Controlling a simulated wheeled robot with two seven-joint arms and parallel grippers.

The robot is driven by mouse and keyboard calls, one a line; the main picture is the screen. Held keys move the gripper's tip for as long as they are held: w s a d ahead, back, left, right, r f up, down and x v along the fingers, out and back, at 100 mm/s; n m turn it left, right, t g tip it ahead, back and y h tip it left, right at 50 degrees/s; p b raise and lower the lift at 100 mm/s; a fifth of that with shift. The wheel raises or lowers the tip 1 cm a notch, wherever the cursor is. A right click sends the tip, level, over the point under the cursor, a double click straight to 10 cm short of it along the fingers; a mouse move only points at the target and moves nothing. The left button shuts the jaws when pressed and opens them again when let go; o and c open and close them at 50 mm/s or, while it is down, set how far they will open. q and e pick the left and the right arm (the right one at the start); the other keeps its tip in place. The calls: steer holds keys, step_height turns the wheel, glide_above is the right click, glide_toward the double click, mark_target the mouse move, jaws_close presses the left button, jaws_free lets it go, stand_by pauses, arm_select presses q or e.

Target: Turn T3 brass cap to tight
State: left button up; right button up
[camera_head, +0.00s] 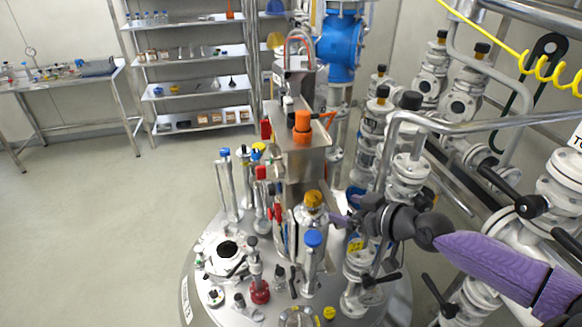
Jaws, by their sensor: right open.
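A brass-coloured cap (314,199) sits on top of an upright steel cylinder near the middle of the vessel lid. No T3 mark can be read on it. My right gripper (338,220) reaches in from the right, its fingers pointing left, just right of and slightly below the cap. It is open, with nothing seen held in it. The picture is too small to tell whether a finger touches the cap or cylinder. My left gripper is not in view.
A blue-capped cylinder (313,239) stands just in front of the brass cap. A steel column with an orange fitting (302,127) rises behind it. White valves and pipes (409,170) crowd the right side. Open floor (90,230) lies at left.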

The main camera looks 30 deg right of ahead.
mark_target(314, 195)
steer(key=x, duration=0.5)
steer(key=r+x, duration=0.1)
steer(key=x, duration=0.2)
steer(key=shift+w+a+b, duration=0.35)
steer(key=shift+w, duration=0.05)
steer(key=shift+w+a+f+y, duration=0.1)
steer(key=shift+w+f+y, duration=0.2)
steer(key=shift+w, duration=0.3)
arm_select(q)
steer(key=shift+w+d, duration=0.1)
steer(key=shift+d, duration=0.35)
